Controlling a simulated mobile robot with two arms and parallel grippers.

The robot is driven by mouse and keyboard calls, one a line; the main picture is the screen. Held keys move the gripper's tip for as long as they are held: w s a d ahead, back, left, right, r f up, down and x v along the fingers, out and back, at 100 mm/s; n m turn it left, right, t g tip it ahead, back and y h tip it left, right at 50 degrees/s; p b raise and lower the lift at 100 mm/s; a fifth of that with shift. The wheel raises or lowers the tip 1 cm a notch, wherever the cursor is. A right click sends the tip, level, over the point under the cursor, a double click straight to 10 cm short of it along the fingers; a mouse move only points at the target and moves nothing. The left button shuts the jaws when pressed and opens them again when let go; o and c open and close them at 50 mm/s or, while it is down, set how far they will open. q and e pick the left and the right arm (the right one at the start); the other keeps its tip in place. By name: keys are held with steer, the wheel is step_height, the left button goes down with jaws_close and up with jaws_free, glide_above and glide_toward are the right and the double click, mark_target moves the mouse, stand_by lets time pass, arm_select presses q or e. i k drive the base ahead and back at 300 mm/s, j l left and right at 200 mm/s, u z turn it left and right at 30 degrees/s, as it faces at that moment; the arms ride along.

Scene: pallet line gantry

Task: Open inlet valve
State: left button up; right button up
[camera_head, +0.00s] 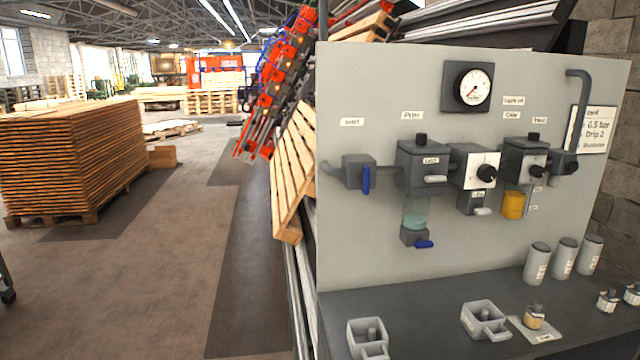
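The inlet valve (357,171) is a grey block at the left end of the pipe run on the grey panel, below a small label that seems to read "Inlet". Its blue lever handle (366,180) hangs straight down, across the horizontal pipe. To its right is the filter unit (420,163) with a clear greenish bowl and a second blue lever (424,244) at its bottom, lying sideways. Neither of my grippers shows in the head view.
Leaning pallets (292,170) stand left of the panel. Stacked boards (75,160) stand far left, with open floor (150,280) between.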

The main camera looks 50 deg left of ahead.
mark_target(365, 177)
steer(key=u, duration=1.25)
